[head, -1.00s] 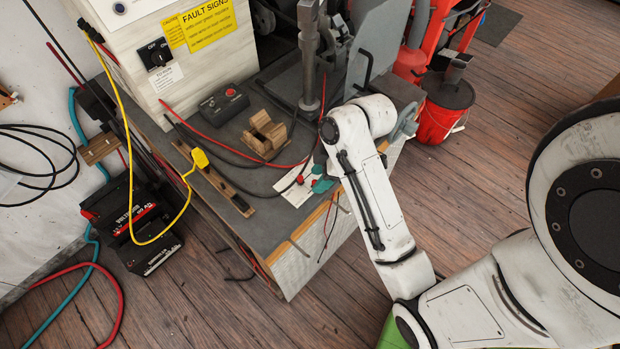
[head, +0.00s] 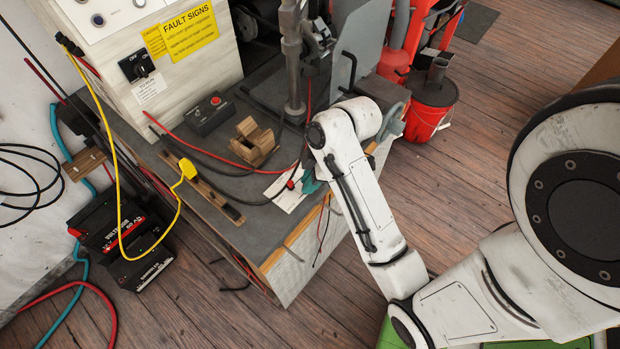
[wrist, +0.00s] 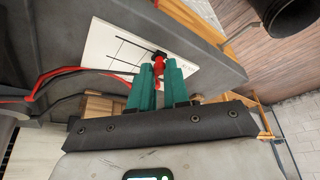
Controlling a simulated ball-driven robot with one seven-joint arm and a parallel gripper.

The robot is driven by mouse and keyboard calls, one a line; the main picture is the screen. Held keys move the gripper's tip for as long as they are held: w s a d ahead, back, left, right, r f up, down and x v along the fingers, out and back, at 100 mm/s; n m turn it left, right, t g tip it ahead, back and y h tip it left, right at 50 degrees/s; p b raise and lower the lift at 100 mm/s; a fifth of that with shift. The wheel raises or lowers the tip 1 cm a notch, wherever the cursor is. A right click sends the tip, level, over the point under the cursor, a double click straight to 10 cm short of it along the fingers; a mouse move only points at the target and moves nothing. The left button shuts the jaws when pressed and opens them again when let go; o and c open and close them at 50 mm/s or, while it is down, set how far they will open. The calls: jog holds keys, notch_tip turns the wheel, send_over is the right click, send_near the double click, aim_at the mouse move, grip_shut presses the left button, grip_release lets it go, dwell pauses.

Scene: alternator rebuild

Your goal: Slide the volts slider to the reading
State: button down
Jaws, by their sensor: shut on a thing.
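In the wrist view, a white card (wrist: 112,45) with black ruled lines lies on the grey bench top. A small red slider knob (wrist: 158,66) with a black part beyond it stands at the card's edge. My gripper (wrist: 160,72) has teal fingers on both sides of the red knob and is shut on it. In the head view, the card (head: 287,200) lies near the bench's front edge, and the teal fingertips (head: 310,182) are beside it, partly covered by my arm. The printing on the card is too small to read.
A wooden cradle (head: 252,142) and a black box with a red button (head: 209,114) stand behind the card. Red and black leads cross the bench close to my gripper. A red bucket (head: 430,110) stands on the floor at the right.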

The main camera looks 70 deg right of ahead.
dwell(0.3)
jog(key=shift+w+a+r+p, duration=0.15)
jog(key=shift+a+p, duration=0.5)
jog(key=shift+w+a, duration=0.15)
jog(key=shift+a, duration=0.1)
